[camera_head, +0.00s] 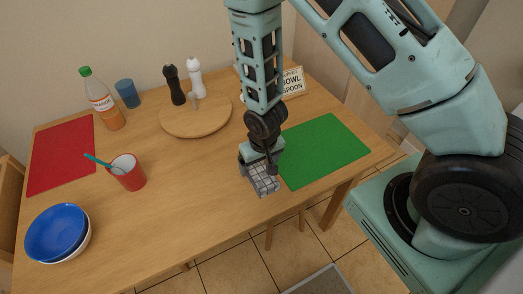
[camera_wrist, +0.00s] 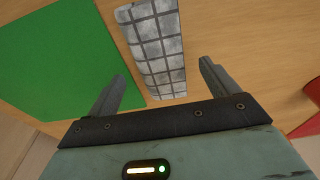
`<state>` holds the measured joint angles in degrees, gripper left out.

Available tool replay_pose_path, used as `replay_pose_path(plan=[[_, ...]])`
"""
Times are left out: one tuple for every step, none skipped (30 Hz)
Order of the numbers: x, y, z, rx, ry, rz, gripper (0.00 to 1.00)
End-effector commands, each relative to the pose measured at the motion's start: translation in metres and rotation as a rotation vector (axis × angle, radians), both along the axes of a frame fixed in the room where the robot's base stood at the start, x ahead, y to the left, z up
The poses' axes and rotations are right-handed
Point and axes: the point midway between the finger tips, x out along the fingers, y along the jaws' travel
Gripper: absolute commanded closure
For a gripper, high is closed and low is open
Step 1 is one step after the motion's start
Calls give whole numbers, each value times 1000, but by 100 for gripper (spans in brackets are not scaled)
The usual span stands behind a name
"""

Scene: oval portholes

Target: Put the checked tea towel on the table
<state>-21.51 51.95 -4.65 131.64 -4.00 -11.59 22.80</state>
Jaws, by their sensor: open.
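The checked tea towel (camera_head: 264,186), grey and white with dark lines, lies flat on the wooden table (camera_head: 180,200) near the front edge, just left of the green mat. My gripper (camera_head: 259,172) is above its far end, pointing down. In the wrist view the towel (camera_wrist: 155,45) runs as a strip between the two open fingers of my gripper (camera_wrist: 162,85), and nothing shows held in them. The head view hides part of the towel behind my gripper. I cannot tell whether the fingers touch the towel.
The green mat (camera_head: 322,150) lies right of the towel. A round board (camera_head: 196,120) with grinders stands behind. A red cup (camera_head: 128,173) with a spoon, blue bowl (camera_head: 56,231), red mat (camera_head: 61,155) and bottle (camera_head: 103,100) are left. The table between cup and towel is clear.

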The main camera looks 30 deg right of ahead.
Motion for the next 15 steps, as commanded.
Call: replay_pose_path(plan=[[0,1,9,3,-5,0,13],[-2,1,14,2,-4,0,13],[-2,1,21,2,-5,0,13],[-3,1,27,3,-5,-1,13],[-4,1,32,2,-4,-1,13],[-5,1,38,2,-5,-1,13],[-5,1,43,2,-6,-1,13],[-6,1,48,2,-4,-1,13],[-8,1,53,2,-4,-1,13],[-8,1,57,2,-4,0,13],[-9,1,61,2,-3,0,13],[-9,1,66,2,-4,0,13],[-10,1,69,2,-4,0,13],[-10,1,71,1,-2,0,13],[-11,1,74,1,-2,0,13]])
